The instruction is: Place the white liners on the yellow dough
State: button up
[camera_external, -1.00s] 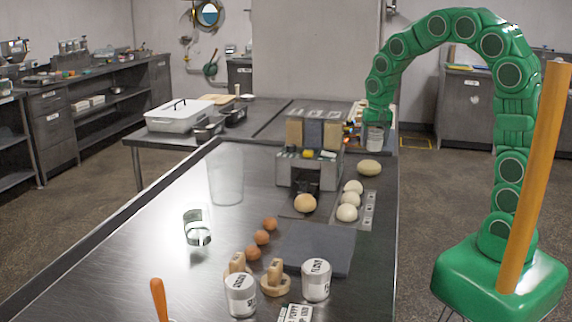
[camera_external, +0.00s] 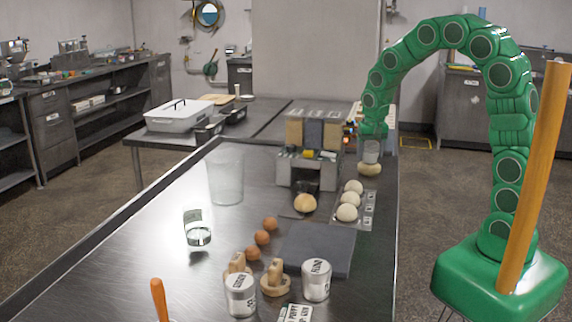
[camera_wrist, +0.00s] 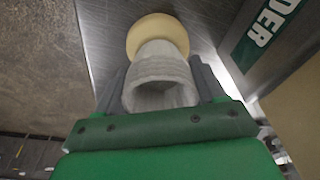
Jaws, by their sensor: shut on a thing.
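My gripper (camera_wrist: 162,82) is shut on the white liners (camera_wrist: 160,70), a pale ribbed cup-shaped stack, in the wrist view. The liners also show below my arm's end in the external view (camera_external: 371,149). The liners hide part of the dough.
White dough balls (camera_external: 347,213) sit in a row on a narrow tray (camera_external: 366,222) to the left. A grey machine (camera_external: 308,170) stands left of my gripper, with a tan dough ball (camera_external: 305,203) before it. The counter's right edge (camera_external: 398,230) is close by.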

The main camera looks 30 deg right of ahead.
aim_at(373, 145)
jog(key=o, duration=1)
jog(key=shift+o, duration=0.2)
jog(key=r, duration=0.4)
jog(key=s+r, duration=0.1)
jog(key=r, duration=0.7)
jog(key=shift+s+a, duration=0.35)
